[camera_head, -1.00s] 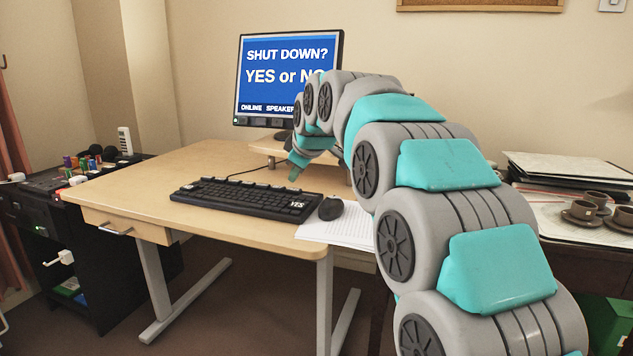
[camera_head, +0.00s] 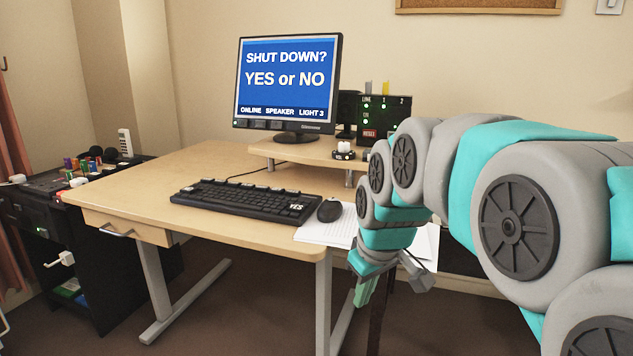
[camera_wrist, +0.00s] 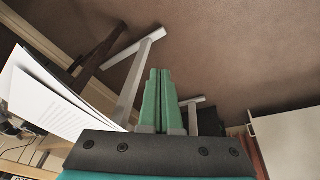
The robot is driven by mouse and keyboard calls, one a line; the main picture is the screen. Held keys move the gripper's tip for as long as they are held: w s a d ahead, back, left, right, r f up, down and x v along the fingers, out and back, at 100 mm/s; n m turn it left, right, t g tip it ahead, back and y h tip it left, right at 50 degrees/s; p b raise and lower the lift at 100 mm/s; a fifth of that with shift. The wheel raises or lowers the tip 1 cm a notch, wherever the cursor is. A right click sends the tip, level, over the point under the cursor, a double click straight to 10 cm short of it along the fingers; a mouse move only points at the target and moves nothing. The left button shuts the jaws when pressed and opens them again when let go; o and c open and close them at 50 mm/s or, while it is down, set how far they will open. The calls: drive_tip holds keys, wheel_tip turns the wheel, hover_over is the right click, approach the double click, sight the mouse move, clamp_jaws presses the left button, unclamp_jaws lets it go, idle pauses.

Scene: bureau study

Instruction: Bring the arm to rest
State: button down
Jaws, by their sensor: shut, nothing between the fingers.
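My gripper (camera_head: 366,290) hangs at the end of my arm in the head view, pointing down just off the right front corner of the desk (camera_head: 255,235). Its green fingers (camera_wrist: 157,98) are together and empty in the wrist view, with the floor and the desk's grey leg behind them. My arm comes in from the right and bends down at the wrist. It covers the right part of the desk and what stands behind it.
A keyboard (camera_head: 245,199), a mouse (camera_head: 330,210) and papers (camera_head: 325,232) lie on the desk. A monitor (camera_head: 287,82) reading "SHUT DOWN? YES or NO" stands on a riser. A black cart (camera_head: 75,235) stands at the left. Open floor (camera_wrist: 235,50) shows below my gripper.

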drive_tip(key=s+d+f+m+g, duration=0.1)
drive_tip(key=s+f, duration=0.3)
drive_tip(key=s, duration=0.5)
drive_tip(key=s+d+f+m+g, duration=0.2)
drive_tip(key=s+d+f+m, duration=0.1)
drive_tip(key=s, duration=0.6)
drive_tip(key=s+d+f+m+g+h, duration=0.1)
drive_tip(key=s+d+f+m+g, duration=0.1)
drive_tip(key=s, duration=0.8)
wheel_tip(320, 180, down, 3)
drive_tip(key=shift+d+r+m+p, duration=0.1)
drive_tip(key=shift+d+m+p, duration=0.2)
drive_tip(key=shift+d, duration=0.15)
